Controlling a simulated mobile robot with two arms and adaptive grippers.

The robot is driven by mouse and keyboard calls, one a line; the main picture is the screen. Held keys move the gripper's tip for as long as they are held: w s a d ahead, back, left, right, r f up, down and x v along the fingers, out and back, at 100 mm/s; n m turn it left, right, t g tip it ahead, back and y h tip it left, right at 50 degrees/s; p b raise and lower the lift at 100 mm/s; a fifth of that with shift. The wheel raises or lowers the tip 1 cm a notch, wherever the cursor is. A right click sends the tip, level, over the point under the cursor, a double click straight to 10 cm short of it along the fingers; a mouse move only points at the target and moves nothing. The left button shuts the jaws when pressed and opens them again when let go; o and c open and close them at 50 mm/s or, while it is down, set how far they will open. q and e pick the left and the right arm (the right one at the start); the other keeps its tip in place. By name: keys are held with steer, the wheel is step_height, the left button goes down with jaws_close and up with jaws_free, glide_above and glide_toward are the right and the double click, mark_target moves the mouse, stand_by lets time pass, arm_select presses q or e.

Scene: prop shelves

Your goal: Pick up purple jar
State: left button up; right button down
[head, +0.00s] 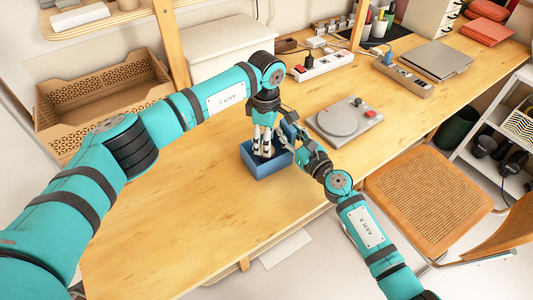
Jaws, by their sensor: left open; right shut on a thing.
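A blue open box (268,168) sits on the wooden table. My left gripper (264,152) points down into the box's opening, with its fingers apart. My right gripper (297,138) is at the box's right side, shut on a blue panel (288,130) that stands up there. I cannot tell whether the panel is a lid or part of the box. No purple jar shows; the inside of the box is mostly hidden by my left gripper.
A grey turntable-like device (340,120) lies right of the box. Power strips (320,66), a closed laptop (436,60) and a pen cup (379,28) are farther back. A wicker chair (425,190) stands at the table's front right.

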arm_select(q)
step_height(320, 180, down, 4)
steer(key=shift+d+f, duration=0.1)
steer(key=shift+f, duration=0.15)
steer(key=c, duration=0.9)
steer(key=shift+r, duration=0.15)
step_height(320, 180, up, 10)
steer(key=shift+f, duration=0.1)
arm_select(e)
steer(key=c, duration=1.1)
jaws_free()
arm_select(q)
steer(key=shift+r, duration=0.9)
